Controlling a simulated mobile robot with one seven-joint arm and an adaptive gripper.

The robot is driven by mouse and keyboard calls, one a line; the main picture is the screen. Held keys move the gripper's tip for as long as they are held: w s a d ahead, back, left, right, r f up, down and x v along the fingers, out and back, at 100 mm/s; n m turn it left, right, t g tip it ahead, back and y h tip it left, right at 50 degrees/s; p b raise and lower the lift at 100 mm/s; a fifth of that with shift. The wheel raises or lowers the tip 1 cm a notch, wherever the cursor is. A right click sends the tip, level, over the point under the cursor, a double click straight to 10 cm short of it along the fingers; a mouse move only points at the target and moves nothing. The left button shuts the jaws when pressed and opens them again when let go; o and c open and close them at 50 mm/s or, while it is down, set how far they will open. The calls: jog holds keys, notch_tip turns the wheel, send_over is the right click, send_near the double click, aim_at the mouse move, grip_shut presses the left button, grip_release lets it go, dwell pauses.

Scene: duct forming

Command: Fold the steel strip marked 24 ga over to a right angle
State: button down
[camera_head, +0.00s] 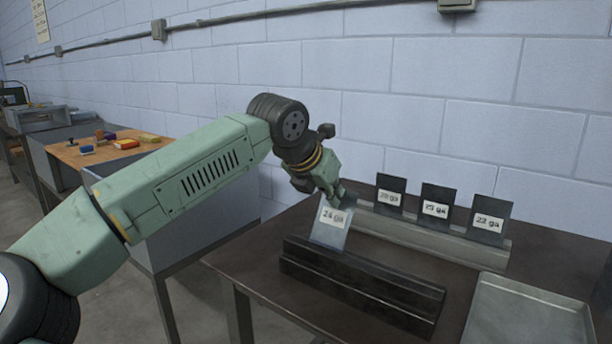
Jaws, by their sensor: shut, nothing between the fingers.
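The steel strip marked 24 ga (330,236) is a pale grey plate with a white label. It stands up from the left part of a long dark slotted bar (362,283), and its lower edge is hidden in the bar. It looks nearly upright, without a clear fold. My gripper (339,200) is shut and empty at the strip's top right edge, fingers pointing down. I cannot tell whether the fingers touch the strip.
A grey rack (425,235) behind holds three darker labelled strips: left (390,190), middle (436,211) and right (490,216). An empty metal tray (525,310) lies at the front right. Bare dark table (262,268) shows left of the bar. A block wall closes the back.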

aim_at(344, 202)
jog(key=shift+w+d+f, duration=0.2)
jog(key=shift+w, duration=0.05)
jog(key=shift+w+d+f, duration=0.1)
jog(key=shift+d, duration=0.05)
jog(key=shift+w+d, duration=0.1)
dwell(0.3)
jog(key=shift+w+d+f+b, duration=0.15)
jog(key=shift+w+f+b, duration=0.1)
jog(key=shift+f+b, duration=0.15)
dwell(0.4)
jog(key=shift+w+d+f, duration=0.15)
jog(key=shift+w, duration=0.1)
jog(key=shift+w+d+f+b, duration=0.15)
jog(key=shift+w+f+b, duration=0.1)
jog(key=shift+b, duration=0.15)
dwell(0.4)
jog(key=shift+w+d+f, duration=0.15)
jog(key=shift+b+x, duration=0.65)
jog(key=shift+x, duration=0.15)
dwell(0.8)
jog(key=shift+d, duration=0.15)
